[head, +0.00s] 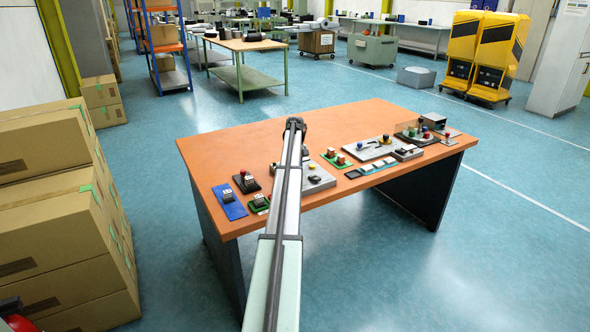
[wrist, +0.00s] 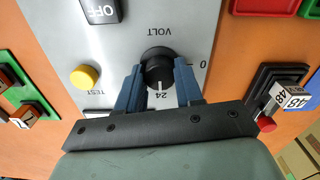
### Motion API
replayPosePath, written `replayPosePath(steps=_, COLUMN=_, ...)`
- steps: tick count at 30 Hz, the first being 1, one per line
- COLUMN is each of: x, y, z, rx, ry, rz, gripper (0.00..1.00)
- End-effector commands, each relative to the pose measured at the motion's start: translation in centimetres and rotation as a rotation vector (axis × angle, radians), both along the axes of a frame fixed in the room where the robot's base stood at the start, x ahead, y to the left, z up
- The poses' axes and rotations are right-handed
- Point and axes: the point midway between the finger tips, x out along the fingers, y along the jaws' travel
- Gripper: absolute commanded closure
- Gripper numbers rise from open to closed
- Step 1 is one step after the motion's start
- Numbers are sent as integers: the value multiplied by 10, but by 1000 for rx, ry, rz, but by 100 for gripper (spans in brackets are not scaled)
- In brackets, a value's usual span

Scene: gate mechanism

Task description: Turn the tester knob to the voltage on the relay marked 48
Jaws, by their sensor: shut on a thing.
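The tester (head: 318,181) is a grey panel on the orange table, partly hidden by my arm in the head view. In the wrist view its panel (wrist: 215,35) appears upside down, with VOLT, 0 and 24 printed around the black knob (wrist: 158,54). The knob's white line points at 24. My gripper (wrist: 159,72) has its blue fingers shut on the knob, one on each side. The relay marked 48 (wrist: 291,98) sits by a black stepped base with a red cap at the right of the wrist view. The head view does not show the fingertips.
A yellow TEST button (wrist: 84,77) and a black OFF switch (wrist: 101,10) are on the panel close to my fingers. A blue plate (head: 230,207) and green holders lie nearby. Other devices stand at the table's right. The table's back left is clear.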

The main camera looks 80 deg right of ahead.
Motion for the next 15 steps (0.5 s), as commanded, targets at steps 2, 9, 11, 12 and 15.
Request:
replayPosePath(steps=2, x=0, y=0, z=0, rx=0, ry=0, rz=0, gripper=79)
replayPosePath(steps=9, x=0, y=0, z=0, rx=0, ry=0, rz=-1, gripper=95)
replayPosePath(steps=11, x=0, y=0, z=0, rx=0, ry=0, rz=-5, gripper=95)
replayPosePath(steps=12, x=0, y=0, z=0, rx=0, ry=0, rz=-10, gripper=95)
replayPosePath(steps=15, x=0, y=0, z=0, rx=1, ry=-1, rz=-32, gripper=95)
